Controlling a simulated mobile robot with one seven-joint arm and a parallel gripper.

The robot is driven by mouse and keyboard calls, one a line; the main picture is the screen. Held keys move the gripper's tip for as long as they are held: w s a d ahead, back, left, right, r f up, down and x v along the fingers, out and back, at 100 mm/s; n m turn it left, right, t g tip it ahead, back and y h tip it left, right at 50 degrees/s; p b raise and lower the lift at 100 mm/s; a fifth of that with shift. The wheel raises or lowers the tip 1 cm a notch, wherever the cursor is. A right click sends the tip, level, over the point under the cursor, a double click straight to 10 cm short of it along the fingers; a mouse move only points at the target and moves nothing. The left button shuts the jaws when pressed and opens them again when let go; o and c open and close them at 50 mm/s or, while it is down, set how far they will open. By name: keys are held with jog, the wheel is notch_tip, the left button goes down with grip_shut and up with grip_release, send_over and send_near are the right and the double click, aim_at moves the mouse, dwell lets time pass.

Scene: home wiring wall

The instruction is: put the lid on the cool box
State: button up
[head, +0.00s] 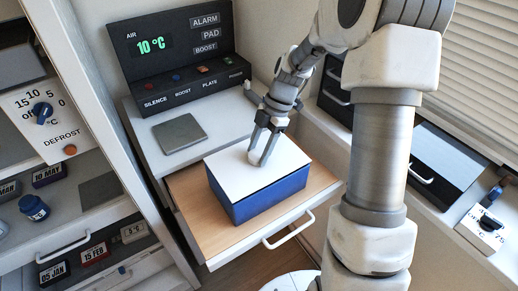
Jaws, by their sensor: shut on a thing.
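The cool box (262,205) is blue and stands on the wooden bottom of an open drawer. Its white lid (250,182) lies flat over the top of the box and covers the opening. From this angle the lid looks level and in line with the box walls; I cannot tell whether it is fully seated. My gripper (258,161) points down onto the middle of the lid, shut on the lid. The fingers hide the gripped part.
The open drawer (196,225) has a white handle at its front. A black control panel (180,60) reading 10 °C stands behind, with a grey pad (179,133) on the white top. Open shelving with a defrost dial (42,112) is at left, and a window sill at right.

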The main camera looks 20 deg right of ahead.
jog(key=shift+f+b, duration=0.4)
jog(key=shift+f, duration=0.2)
jog(key=o, duration=1.5)
jog(key=shift+c, duration=0.2)
jog(key=shift+r, duration=0.1)
jog(key=p+v, duration=0.1)
jog(key=v, duration=1.6)
jog(key=shift+r, duration=0.15)
